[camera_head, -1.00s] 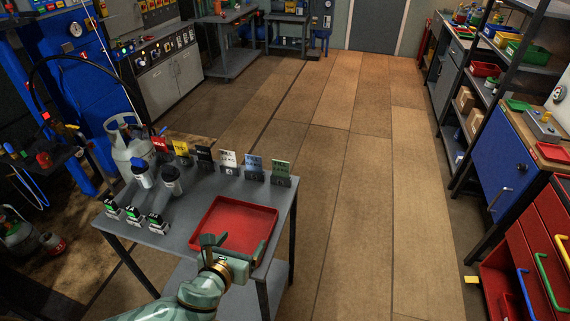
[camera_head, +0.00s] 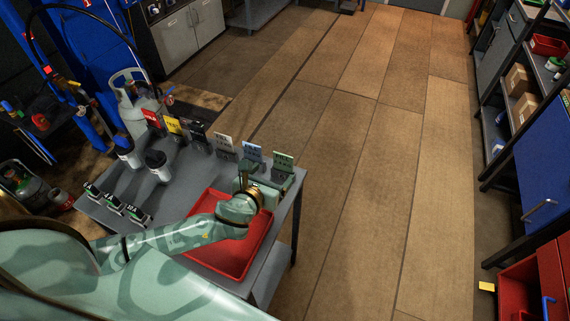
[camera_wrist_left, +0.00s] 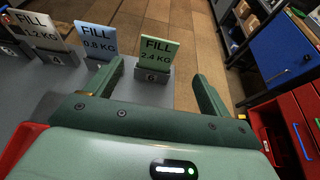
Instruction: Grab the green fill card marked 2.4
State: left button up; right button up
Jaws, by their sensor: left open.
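The green fill card (camera_wrist_left: 158,55) reads "FILL 2.4 KG" in the left wrist view and stands upright in a small grey holder (camera_wrist_left: 150,83). In the head view the green card (camera_head: 284,161) is the rightmost in the row at the table's back edge. My left gripper (camera_wrist_left: 160,75) is open and empty, and the card shows between its two fingers, just beyond them. In the head view my left gripper (camera_head: 262,178) is over the table's right part, close in front of the card. My right gripper is not in view.
A blue card (camera_wrist_left: 98,41) marked 0.8 KG stands just left of the green one, and a white card (camera_wrist_left: 42,31) marked 1.2 KG further left. The red tray (camera_head: 232,262) lies below my left arm. Two canisters (camera_head: 157,165) stand on the table's left side.

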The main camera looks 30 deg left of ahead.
aim_at(282, 161)
pick_arm(q)
jog(key=b+x, duration=0.1)
jog(key=x, duration=0.5)
jog(key=shift+s+f, duration=0.15)
jog(key=shift+w+f, duration=0.15)
jog(key=shift+w, duration=0.3)
jog(key=b+x, duration=0.2)
jog(key=x, duration=0.3)
jog(key=shift+a+f, duration=0.1)
jog(key=shift+a, duration=0.1)
jog(key=shift+s, duration=0.1)
jog(key=shift+c, duration=0.3)
jog(key=c, duration=1)
